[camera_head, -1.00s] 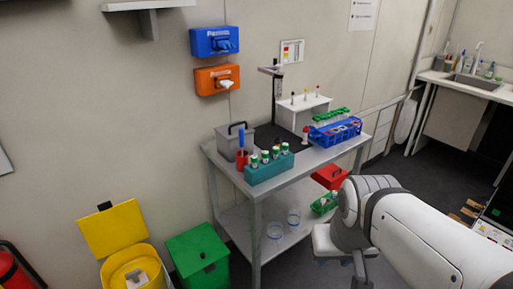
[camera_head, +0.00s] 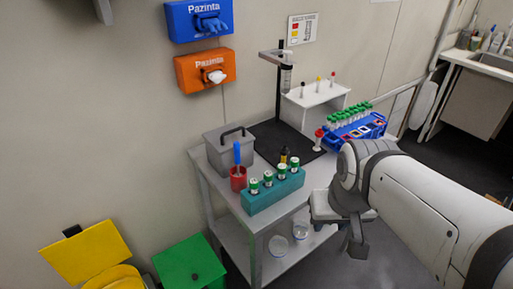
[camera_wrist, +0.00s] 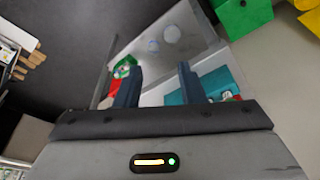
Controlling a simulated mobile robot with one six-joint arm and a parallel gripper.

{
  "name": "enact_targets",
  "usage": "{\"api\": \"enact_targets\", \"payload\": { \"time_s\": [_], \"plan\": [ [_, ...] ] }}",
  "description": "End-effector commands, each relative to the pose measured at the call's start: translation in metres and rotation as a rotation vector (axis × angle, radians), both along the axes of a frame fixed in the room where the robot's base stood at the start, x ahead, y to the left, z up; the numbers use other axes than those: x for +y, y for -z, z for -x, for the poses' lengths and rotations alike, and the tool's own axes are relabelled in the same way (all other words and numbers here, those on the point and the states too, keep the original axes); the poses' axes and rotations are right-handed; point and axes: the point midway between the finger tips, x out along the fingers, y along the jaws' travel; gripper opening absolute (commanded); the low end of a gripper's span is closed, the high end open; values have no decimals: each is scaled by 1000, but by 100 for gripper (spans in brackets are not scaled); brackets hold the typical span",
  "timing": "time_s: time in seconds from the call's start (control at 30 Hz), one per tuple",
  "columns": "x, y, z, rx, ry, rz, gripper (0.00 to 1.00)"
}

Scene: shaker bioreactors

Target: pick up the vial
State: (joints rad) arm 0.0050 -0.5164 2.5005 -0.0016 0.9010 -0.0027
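Several green-capped vials (camera_head: 267,178) stand upright in a teal rack (camera_head: 262,202) at the front of the bench. A small dark vial with a yellow band (camera_head: 284,155) stands just behind that rack. I cannot tell which one the task means. My gripper (camera_head: 356,246) hangs right of the rack, off the bench's front edge, apart from all vials. In the wrist view my gripper (camera_wrist: 160,86) has its two fingers apart with nothing between them. The teal rack (camera_wrist: 214,84) shows partly behind the right finger; its vials are mostly hidden.
The bench (camera_head: 217,185) also carries a grey box (camera_head: 226,152), a red cup (camera_head: 238,183), a blue tube rack (camera_head: 354,133), a white stand (camera_head: 316,108) and a dispenser on a post (camera_head: 278,95). Glass dishes (camera_head: 278,245) sit on the lower shelf. Green (camera_head: 190,265) and yellow bins stand left.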

Motion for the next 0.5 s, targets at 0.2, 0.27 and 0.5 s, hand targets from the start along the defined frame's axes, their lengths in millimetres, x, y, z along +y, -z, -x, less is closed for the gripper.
{"api": "enact_targets", "payload": {
  "time_s": [0.2,0.27,0.5],
  "plan": [
    [1,0,-2,0,0,1,36],
    [3,-1,-8,0,1,4,36],
    [46,-4,-79,-39,25,30,36]
  ]
}}
